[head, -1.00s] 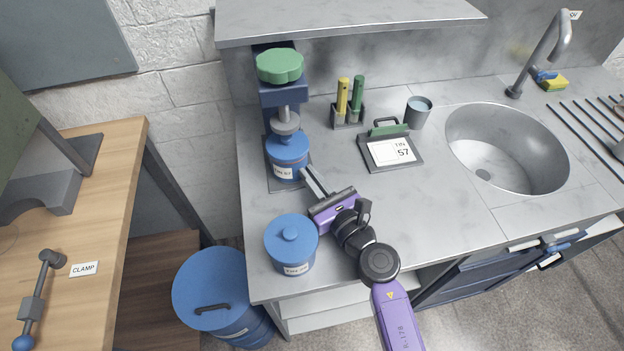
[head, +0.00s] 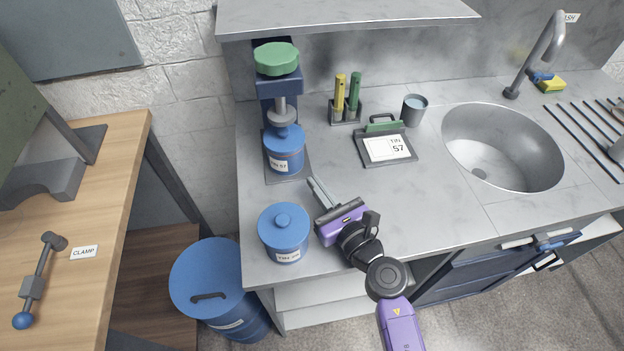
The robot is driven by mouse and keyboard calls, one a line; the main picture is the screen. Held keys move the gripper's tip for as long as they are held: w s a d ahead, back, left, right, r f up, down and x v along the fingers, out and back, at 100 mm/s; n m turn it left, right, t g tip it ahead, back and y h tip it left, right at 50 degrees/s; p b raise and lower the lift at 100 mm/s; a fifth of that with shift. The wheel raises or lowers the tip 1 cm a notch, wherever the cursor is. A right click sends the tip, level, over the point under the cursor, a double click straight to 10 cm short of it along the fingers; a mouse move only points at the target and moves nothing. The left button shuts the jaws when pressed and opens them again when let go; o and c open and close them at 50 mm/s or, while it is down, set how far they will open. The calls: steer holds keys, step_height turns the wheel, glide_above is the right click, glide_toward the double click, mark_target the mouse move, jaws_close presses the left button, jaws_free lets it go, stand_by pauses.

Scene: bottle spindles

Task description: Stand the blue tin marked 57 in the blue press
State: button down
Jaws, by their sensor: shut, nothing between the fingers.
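A blue tin (head: 284,157) with a white label that appears to read TIN 57 stands upright on the base plate of the blue press (head: 281,88). The press has a green knob (head: 277,58) on top. Its grey round pad (head: 281,113) is directly over the tin's lid knob; I cannot tell whether they touch. A second blue tin (head: 284,236), its label too small to read surely, stands on the counter nearer the front. My gripper (head: 313,183) is shut and empty, low over the counter, just right of and in front of the pressed tin, apart from it.
A sink (head: 503,150) lies right. A blue drum (head: 215,290) stands on the floor.

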steer(key=v, duration=0.8)
steer(key=shift+s+d+r+b, duration=0.1)
steer(key=shift+s+d+b, duration=0.05)
steer(key=shift+d+b, duration=0.15)
steer(key=shift+r+m, duration=0.15)
steer(key=shift+m, duration=0.65)
steer(key=s+d+r+m+t+h, duration=0.25)
steer(key=s+d+r+m, duration=0.2)
steer(key=m, duration=0.65)
steer(key=s+d+r+m+t+h, duration=0.25)
steer(key=s+d+m, duration=0.2)
steer(key=m, duration=0.65)
steer(key=s+d+m+g+h, duration=0.2)
steer(key=s+d+m, duration=0.2)
steer(key=s+m, duration=0.5)
steer(key=s+d+f+m+g+h, duration=0.1)
steer(key=s+d+m, duration=0.4)
steer(key=s+m, duration=0.5)
steer(key=s+g+h, duration=0.1)
steer(key=s+h, duration=0.1)
steer(key=s, duration=0.3)
steer(key=shift+s+f+g+h, duration=0.3)
steer(key=shift+s+f+g, duration=0.05)
steer(key=shift+g, duration=0.05)
